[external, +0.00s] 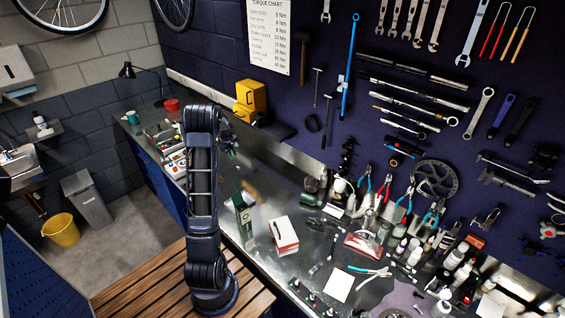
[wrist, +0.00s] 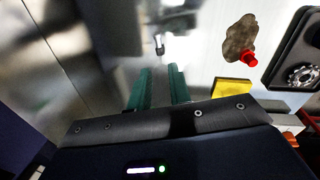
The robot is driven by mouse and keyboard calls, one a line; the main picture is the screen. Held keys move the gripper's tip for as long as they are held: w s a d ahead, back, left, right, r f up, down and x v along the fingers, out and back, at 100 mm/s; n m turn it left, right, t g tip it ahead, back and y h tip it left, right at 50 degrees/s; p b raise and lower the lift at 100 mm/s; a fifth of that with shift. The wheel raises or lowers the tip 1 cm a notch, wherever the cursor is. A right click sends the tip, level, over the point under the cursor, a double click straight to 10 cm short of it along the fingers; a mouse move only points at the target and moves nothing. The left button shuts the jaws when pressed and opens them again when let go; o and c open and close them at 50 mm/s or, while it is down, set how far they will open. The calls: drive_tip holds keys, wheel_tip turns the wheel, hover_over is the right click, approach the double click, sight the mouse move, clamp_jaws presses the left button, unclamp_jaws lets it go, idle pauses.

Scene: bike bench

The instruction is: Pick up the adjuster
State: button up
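My gripper shows in the wrist view as two green fingers (wrist: 160,84) with a clear gap between them. It is open and nothing is seen between the fingers. A small dark and pale piece (wrist: 159,45), perhaps the adjuster, lies on the shiny metal bench top ahead of the fingertips, apart from them. It is too small and blurred to be sure. In the external view my gripper (external: 230,146) is over the bench beyond my raised arm, and its fingers are too small to read. I cannot pick out the adjuster in that view.
In the wrist view, a brown lump (wrist: 239,38), a red cap (wrist: 249,58), a yellow block (wrist: 232,87) and a black tray (wrist: 276,66) lie to the right. In the external view, a white-and-red box (external: 284,234) and crowded bottles stand right. A tool wall rises behind.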

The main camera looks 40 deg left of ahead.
sight(236, 166)
drive_tip(key=f, duration=0.3)
drive_tip(key=w+f, duration=0.1)
drive_tip(key=f, duration=0.5)
drive_tip(key=shift+w+a, duration=0.2)
drive_tip(key=shift+w, duration=0.05)
drive_tip(key=shift+r, duration=0.1)
clamp_jaws()
